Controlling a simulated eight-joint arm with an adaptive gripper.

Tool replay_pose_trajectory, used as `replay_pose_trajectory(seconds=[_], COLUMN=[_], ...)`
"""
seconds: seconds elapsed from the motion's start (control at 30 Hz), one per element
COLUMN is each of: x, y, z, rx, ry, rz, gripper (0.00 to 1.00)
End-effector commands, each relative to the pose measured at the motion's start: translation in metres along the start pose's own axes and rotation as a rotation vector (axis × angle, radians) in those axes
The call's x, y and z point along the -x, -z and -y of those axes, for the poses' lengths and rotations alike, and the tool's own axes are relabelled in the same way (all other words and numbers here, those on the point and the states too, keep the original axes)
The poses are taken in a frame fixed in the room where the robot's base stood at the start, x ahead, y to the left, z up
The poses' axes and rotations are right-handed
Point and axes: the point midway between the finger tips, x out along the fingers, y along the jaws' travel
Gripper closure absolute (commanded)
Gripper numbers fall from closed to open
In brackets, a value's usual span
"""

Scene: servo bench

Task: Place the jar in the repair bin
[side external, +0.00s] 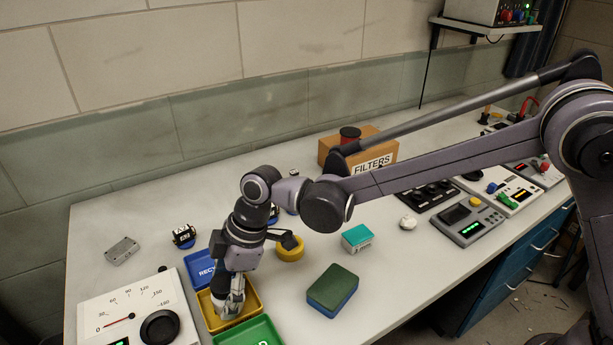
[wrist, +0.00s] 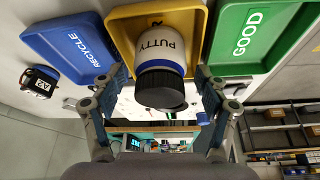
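The jar (wrist: 160,55), white with a black lid and a blue band, is labelled PUTTY. In the wrist view it is over the yellow bin (wrist: 197,30), whose label is mostly hidden behind the jar. My gripper (wrist: 161,75) has a finger on each side of the jar, with gaps visible between fingers and jar, so it looks open. In the side view my gripper (side external: 232,300) points down into the yellow bin (side external: 257,297). There the jar is largely hidden by the gripper.
A blue RECYCLE bin (wrist: 62,38) and a green GOOD bin (wrist: 262,35) flank the yellow one. A yellow roll (side external: 290,250), a green-and-blue block (side external: 332,290) and a teal-topped box (side external: 357,237) lie to the right. A dial meter (side external: 132,315) stands at front left.

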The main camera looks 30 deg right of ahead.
Motion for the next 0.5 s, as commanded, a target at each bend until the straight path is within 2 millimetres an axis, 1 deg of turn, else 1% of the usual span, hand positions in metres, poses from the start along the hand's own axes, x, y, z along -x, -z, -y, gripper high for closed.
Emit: replay_pose_trajectory(seconds=[0.27,0.37,0.5], x=[0.003,0.011,0.034], y=[0.001,0.001,0.001], z=[0.000,0.000,0.000], rx=[0.000,-0.001,-0.002], ry=[0.000,0.000,0.000], rz=[0.000,0.000,0.000], gripper=[0.26,0.26,0.26])
